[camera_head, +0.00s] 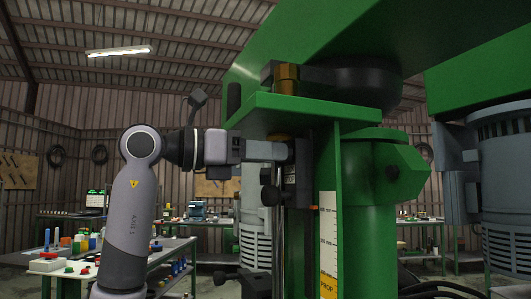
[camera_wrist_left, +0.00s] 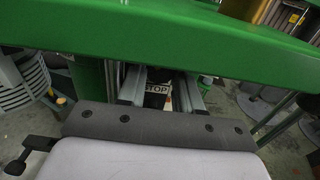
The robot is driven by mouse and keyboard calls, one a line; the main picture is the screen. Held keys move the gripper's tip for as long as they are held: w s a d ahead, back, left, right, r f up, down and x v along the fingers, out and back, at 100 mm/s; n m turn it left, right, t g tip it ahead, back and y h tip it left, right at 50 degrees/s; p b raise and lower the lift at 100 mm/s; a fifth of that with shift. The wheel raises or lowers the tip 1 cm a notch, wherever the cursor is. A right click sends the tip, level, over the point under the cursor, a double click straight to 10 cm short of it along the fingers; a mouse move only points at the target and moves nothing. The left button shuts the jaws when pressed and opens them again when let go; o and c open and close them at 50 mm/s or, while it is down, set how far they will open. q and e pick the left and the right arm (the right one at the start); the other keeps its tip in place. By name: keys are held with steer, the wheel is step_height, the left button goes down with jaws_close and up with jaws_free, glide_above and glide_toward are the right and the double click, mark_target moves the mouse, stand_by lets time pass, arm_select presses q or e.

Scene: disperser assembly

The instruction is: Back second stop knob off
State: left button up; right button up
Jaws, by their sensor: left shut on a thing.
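My left gripper (camera_head: 288,151) reaches in from the left, level, just under the green bracket beside the vertical rods. In the left wrist view its two grey fingers (camera_wrist_left: 160,94) are shut on a dark stop knob (camera_wrist_left: 157,78), with a label reading STOP just below it. The held knob is mostly hidden by the fingers. A black knob (camera_head: 270,195) juts left from a dark block below the gripper. Another black knob (camera_head: 257,284) is lower, near the bottom edge. My right gripper is not in view.
The green machine column (camera_head: 369,220) with a yellow and white scale strip (camera_head: 328,240) stands right of the gripper. A green plate (camera_head: 300,108) hangs close above it. A grey motor (camera_head: 505,180) is at far right. A cluttered bench (camera_head: 180,252) is at left.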

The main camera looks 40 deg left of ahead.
arm_select(q)
steer(key=shift+n, duration=0.4)
steer(key=n+p, duration=0.1)
steer(key=n, duration=0.3)
steer(key=shift+r+n+p, duration=0.1)
steer(key=shift+n+p, duration=0.2)
steer(key=n+p, duration=0.1)
steer(key=n, duration=0.4)
steer(key=n+p, duration=0.1)
steer(key=n, duration=0.4)
steer(key=shift+r+n, duration=0.1)
steer(key=shift+n, duration=0.3)
steer(key=n+p, duration=0.1)
steer(key=n, duration=0.4)
steer(key=shift+n, duration=0.4)
steer(key=o, duration=1)
steer(key=shift+s, duration=0.1)
steer(key=shift+o, duration=0.2)
